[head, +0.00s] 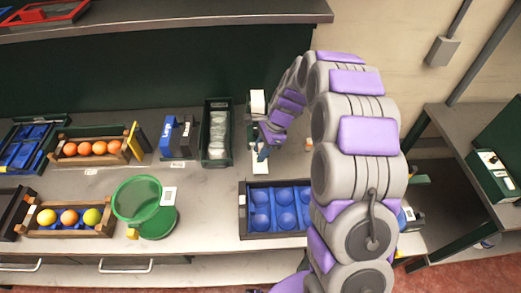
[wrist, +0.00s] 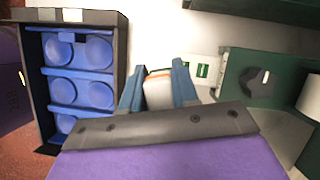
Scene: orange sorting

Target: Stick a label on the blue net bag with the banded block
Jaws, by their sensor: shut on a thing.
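My gripper (wrist: 158,72) has two blue fingers shut on a pale block with an orange band (wrist: 158,92), the banded block. In the head view my gripper (head: 262,152) is low over the worktop, behind the blue tray, and the block is hard to make out there. A white label with green print (wrist: 203,70) lies just beyond the fingers in the wrist view, beside a green device with a dark knob (wrist: 262,84). I cannot clearly pick out a blue net bag; blue material (head: 32,146) lies in a dark crate at the far left.
A dark tray with blue round hollows (head: 242,222) stands in front of my gripper. A green mesh basket (head: 172,218), crates of oranges (head: 128,157) and mixed fruit (head: 35,231), and a dark green bin (head: 207,155) stand to the left. A white roll (head: 257,101) stands behind.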

